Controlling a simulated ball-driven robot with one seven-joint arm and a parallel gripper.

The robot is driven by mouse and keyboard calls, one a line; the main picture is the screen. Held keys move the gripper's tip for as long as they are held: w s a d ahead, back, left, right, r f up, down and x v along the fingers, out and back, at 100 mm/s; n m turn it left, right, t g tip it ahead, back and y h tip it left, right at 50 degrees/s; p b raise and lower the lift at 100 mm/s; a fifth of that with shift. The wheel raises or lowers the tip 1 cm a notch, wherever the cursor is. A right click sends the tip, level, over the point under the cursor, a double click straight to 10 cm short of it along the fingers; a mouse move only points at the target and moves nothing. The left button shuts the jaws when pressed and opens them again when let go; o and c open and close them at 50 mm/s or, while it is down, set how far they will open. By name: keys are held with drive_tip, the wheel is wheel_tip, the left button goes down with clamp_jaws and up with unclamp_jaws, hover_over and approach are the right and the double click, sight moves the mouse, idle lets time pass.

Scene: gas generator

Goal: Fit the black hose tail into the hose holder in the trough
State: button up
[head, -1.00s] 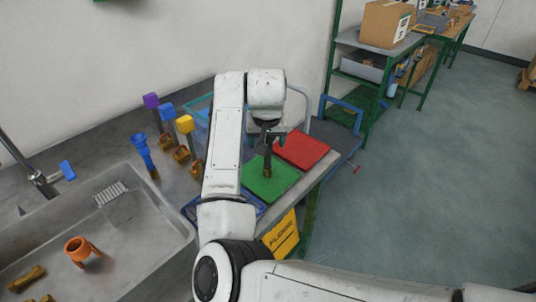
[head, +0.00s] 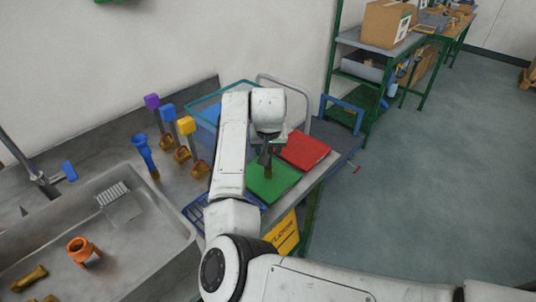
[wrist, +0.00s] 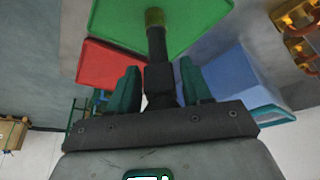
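The black hose tail (wrist: 156,50) stands upright with its brass end at the green mat (head: 285,188). In the head view, only its lower part (head: 268,172) shows below my gripper. My gripper (wrist: 160,85) is over it, pointing down. Its two teal fingers are on either side of the hose tail's wide block, with narrow gaps visible, so they look open and not clamped. An orange holder (head: 82,250) with a round opening stands in the grey trough (head: 130,268) at the lower left; I take it to be the hose holder.
A red mat (head: 305,150) lies beside the green one. Blue bins (wrist: 235,75) stand next to the mats. Blue, yellow and purple-topped fittings (head: 170,112) stand behind the trough. Brass pieces (head: 30,278) lie in it. A tap (head: 38,178) reaches over its left side.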

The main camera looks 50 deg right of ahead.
drive_tip(key=c, duration=0.7)
drive_tip(key=shift+r, duration=0.2)
